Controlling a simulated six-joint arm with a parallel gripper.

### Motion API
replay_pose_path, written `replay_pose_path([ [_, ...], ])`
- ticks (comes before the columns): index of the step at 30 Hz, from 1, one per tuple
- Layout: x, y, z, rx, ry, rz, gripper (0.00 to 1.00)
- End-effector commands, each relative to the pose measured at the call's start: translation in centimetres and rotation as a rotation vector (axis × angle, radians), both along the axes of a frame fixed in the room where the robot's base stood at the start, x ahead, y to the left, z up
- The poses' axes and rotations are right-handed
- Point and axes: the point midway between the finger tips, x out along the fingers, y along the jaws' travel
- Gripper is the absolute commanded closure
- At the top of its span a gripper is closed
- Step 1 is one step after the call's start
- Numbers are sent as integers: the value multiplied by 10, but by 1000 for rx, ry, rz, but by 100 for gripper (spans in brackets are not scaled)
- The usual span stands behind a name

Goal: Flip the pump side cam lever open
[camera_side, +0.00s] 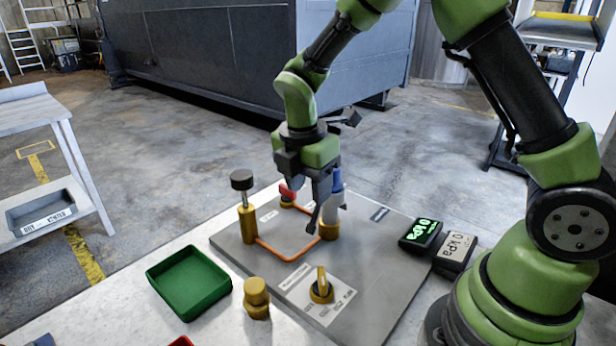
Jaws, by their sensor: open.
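My gripper (315,208) points down over the grey panel (370,265) at its back middle. Its dark fingers are open, and one is partly hidden behind the other. Right behind the fingers stands a pale upright cylinder with a blue part (337,180), above a brass fitting (328,228). I cannot tell whether a finger touches it. A red part (287,191) on a second brass fitting shows left of the gripper, partly covered by it. No cam lever can be made out clearly, so its position cannot be told.
An orange pipe (285,253) joins the fittings. A black-topped brass post (247,220) stands left. A yellow knob (321,283), brass cap (256,297) and green tray (188,282) lie in front. A green-lit display (420,233) and kPa gauge (455,252) sit right.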

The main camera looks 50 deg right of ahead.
Motion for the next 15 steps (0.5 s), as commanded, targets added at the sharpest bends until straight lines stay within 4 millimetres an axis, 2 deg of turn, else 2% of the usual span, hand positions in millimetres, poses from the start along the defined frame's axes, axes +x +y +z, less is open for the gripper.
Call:
replay_pose_path([
  [5,0,2,16,0,-2,1,53],
  [15,0,3,17,-9,3,3,53],
])
